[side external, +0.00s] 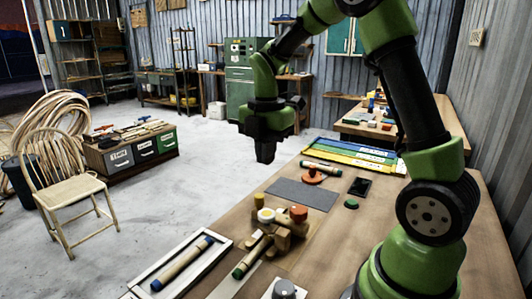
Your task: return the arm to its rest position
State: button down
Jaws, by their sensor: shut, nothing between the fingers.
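My gripper (265,152) hangs at the end of my green and black arm, pointing down. Its black fingers are together with nothing between them. It is in the air, and in the picture it shows beyond the left edge of the wooden workbench (450,262). It touches nothing that I can see. My arm reaches up from the right front of the bench and over to the left. Its base partly covers the bench's right front part.
A wooden jig (283,232) with orange and yellow knobs stands on the bench. A white tray (222,241) holds a blue-ended rod (183,264). A chair (62,180) stands left on open floor.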

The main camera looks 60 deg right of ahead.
jog(key=s+a+r+m+t, duration=0.2)
jog(key=s+a+r+m, duration=0.1)
jog(key=m, duration=0.4)
jog(key=s+a+r+m+t+y, duration=0.1)
jog(key=s+a+r+m+t, duration=0.1)
jog(key=s+m, duration=0.4)
jog(key=s+a+r+m+t+y, duration=0.1)
jog(key=s+a+r+m+t, duration=0.2)
jog(key=m, duration=0.6)
jog(key=s+a+r, duration=0.1)
jog(key=s+a, duration=0.1)
jog(key=a, duration=0.1)
jog(key=shift+s+a+r, duration=0.3)
jog(key=shift+r, duration=0.05)
dwell(0.6)
